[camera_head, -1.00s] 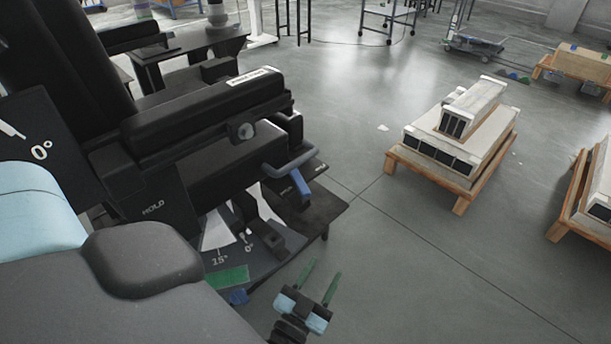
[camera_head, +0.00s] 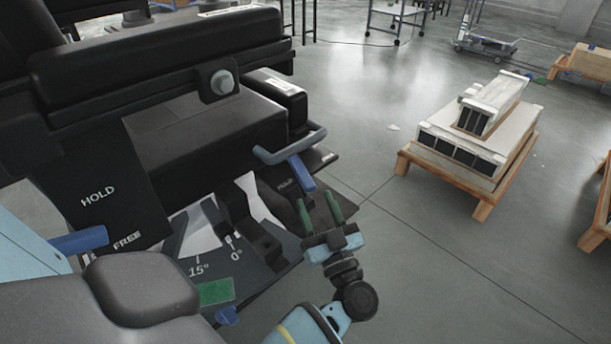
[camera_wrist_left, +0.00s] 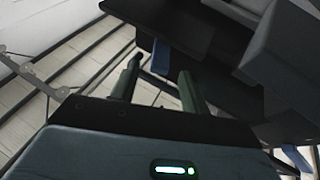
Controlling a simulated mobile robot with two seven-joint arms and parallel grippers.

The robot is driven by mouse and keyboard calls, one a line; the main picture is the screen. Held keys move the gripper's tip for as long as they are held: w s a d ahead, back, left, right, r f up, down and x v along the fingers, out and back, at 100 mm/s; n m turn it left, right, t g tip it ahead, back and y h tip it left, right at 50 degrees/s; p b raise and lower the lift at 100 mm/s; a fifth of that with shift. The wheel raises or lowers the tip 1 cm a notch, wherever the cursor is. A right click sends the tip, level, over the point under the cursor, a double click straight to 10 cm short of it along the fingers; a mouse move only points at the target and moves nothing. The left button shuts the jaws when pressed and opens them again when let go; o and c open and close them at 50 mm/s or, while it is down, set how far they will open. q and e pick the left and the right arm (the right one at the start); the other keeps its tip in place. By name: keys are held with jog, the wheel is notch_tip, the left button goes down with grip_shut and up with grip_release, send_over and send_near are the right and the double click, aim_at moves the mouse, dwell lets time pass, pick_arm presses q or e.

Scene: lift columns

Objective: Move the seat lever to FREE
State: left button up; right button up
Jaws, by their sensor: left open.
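A black panel marked HOLD and FREE (camera_head: 112,215) stands on the left of the seat machine in the head view. A blue handle (camera_head: 80,241) sticks out beside it, just left of the word FREE. Another blue grip (camera_head: 302,172) hangs from a grey bar at the machine's right side. I cannot tell for sure which is the seat lever. My left gripper (camera_head: 318,210) is open and empty, with green fingers pointing up, just below the right blue grip. In the left wrist view, a blue strip (camera_wrist_left: 160,57) shows beyond and between the fingers. My right gripper is not in view.
A tilt scale (camera_head: 205,245) marked 15° and 0° lies at the machine's foot, with a green patch (camera_head: 216,292). A wooden pallet (camera_head: 450,180) with boxed units stands to the right. The floor between is clear.

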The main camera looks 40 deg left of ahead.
aim_at(304, 175)
pick_arm(q)
jog(key=x, duration=0.7)
jog(key=shift+a, duration=0.1)
jog(key=shift+c, duration=0.4)
grip_shut()
